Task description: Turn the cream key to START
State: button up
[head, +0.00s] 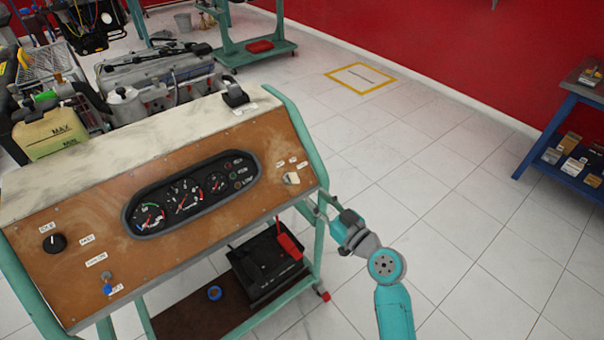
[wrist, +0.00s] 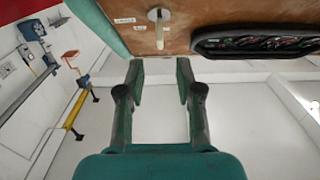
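The cream key (head: 291,178) sits in the right part of the brown instrument panel (head: 205,222), with small white labels around it. In the wrist view the key (wrist: 159,28) stands out from the panel (wrist: 195,15) at the top centre. My gripper (head: 328,208) is just off the panel's right edge in the head view, partly overlapping the teal frame. In the wrist view my gripper (wrist: 159,70) is open and empty. Its two fingers are apart, and the key shows beyond the gap between them, not touching either finger.
A gauge cluster (head: 190,197) lies left of the key. A black knob (head: 54,243) and a blue-topped control (head: 108,288) are at the panel's left. A black battery (head: 265,262) with a red part sits below. Floor at right is clear up to a blue shelf (head: 568,140).

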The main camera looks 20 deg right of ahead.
aim_at(299, 181)
jog(key=x, duration=1)
jog(key=shift+w+a, duration=0.1)
jog(key=shift+w, duration=0.25)
grip_shut()
